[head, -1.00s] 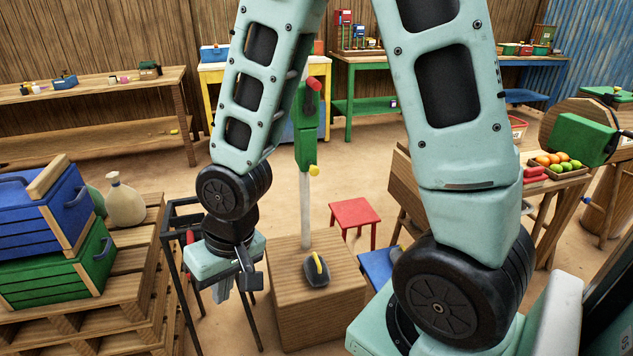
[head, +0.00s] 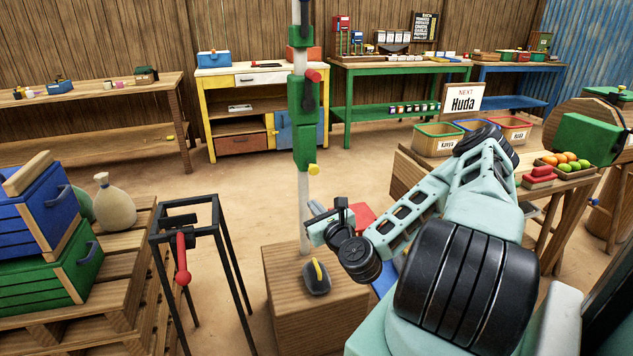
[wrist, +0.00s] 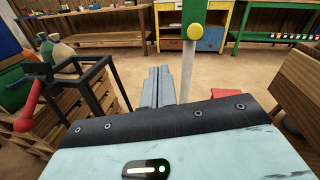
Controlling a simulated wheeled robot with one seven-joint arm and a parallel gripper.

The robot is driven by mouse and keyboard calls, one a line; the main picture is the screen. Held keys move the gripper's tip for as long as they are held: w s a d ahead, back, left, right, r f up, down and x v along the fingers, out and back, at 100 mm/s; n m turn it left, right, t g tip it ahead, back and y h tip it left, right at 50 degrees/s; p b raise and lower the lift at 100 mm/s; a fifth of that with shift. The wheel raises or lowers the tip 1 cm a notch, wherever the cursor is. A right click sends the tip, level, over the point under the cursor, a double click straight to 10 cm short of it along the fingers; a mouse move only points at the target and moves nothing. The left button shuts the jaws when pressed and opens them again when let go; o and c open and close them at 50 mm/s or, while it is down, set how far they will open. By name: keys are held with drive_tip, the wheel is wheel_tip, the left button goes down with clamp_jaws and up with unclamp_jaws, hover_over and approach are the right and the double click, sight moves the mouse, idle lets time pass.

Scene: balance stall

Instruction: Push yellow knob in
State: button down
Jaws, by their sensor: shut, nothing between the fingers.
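The yellow knob (head: 313,169) sticks out at the lower right of a green block (head: 308,130) on a pale upright post (head: 303,207). It also shows in the wrist view (wrist: 195,32), near the top and right of the fingers. My gripper (head: 314,209) is below the knob in the head view, close to the post in the picture; the depth gap is unclear. In the wrist view its grey fingers (wrist: 159,72) are together and empty, pointing forward. The fingertips appear apart from the knob.
A red knob (head: 314,75) is higher on the green block. A wooden block (head: 290,315) bears a dark weight with a yellow handle (head: 317,277). A black frame (head: 222,240) with a red handle (head: 182,260) stands left. A red stool (head: 362,215) is partly hidden.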

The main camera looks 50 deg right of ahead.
drive_tip(key=s+d+m+g+h, duration=0.1)
drive_tip(key=s+d+m+h, duration=0.1)
drive_tip(key=d+m+h, duration=0.2)
drive_tip(key=b, duration=0.3)
approach(314, 171)
drive_tip(key=x, duration=0.5)
drive_tip(key=shift+d, duration=0.2)
drive_tip(key=shift+x, duration=0.8)
drive_tip(key=shift+w, duration=0.1)
drive_tip(key=x, duration=0.3)
drive_tip(key=shift+w+f, duration=0.15)
drive_tip(key=shift+f, duration=0.05)
drive_tip(key=shift+w+d+r, duration=0.1)
drive_tip(key=shift+r, duration=0.1)
